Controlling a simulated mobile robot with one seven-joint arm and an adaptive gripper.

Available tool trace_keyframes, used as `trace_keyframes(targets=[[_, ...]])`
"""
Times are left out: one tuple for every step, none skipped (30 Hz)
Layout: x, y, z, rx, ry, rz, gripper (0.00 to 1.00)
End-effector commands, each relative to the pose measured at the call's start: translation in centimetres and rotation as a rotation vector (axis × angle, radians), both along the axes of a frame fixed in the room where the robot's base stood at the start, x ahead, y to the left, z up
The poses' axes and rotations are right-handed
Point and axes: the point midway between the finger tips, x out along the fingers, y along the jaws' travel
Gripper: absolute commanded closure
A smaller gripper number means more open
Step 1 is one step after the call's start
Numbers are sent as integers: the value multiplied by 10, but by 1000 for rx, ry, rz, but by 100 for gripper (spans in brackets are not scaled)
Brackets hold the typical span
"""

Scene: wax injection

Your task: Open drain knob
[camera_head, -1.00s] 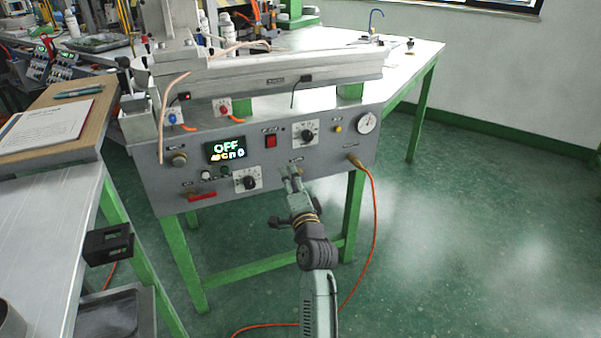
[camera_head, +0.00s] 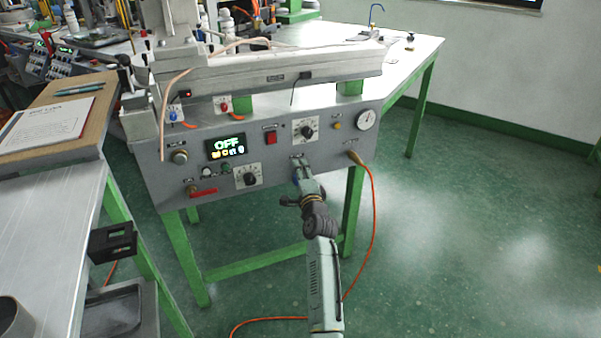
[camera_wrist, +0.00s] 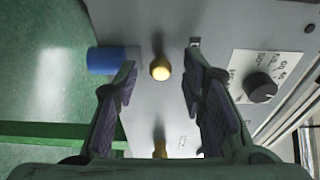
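My gripper (camera_head: 300,162) is at the lower middle of the machine's grey front panel. In the wrist view my gripper (camera_wrist: 160,85) is open, with a finger on each side of a round brass knob (camera_wrist: 160,70). The fingers appear apart from this knob; how far they reach along it I cannot tell. I cannot read a label naming it the drain knob. In the head view my gripper mostly hides this knob. A blue cylinder (camera_wrist: 105,60) stands beside the left finger in the wrist view.
A black dial (camera_wrist: 260,88) is close by on the panel. A brass fitting (camera_head: 353,157) with an orange hose is to the right. The floor at right is clear.

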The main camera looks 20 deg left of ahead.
Motion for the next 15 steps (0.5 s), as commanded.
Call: trace_keyframes(targets=[[1, 1, 0, 0, 0, 0, 63], [2, 1, 0, 0, -1, 0, 63], [2, 1, 1, 0, -1, 0, 63], [2, 1, 1, 0, -1, 0, 63], [2, 1, 1, 0, -1, 0, 63], [2, 1, 0, 0, -1, 0, 63], [2, 1, 0, 0, -1, 0, 63], [2, 1, 0, 0, -1, 0, 63], [2, 1, 0, 0, -1, 0, 63], [2, 1, 0, 0, -1, 0, 65], [2, 1, 0, 0, -1, 0, 67], [2, 1, 0, 0, -1, 0, 70], [2, 1, 0, 0, -1, 0, 72], [2, 1, 0, 0, -1, 0, 74], [2, 1, 0, 0, 0, 0, 77]])
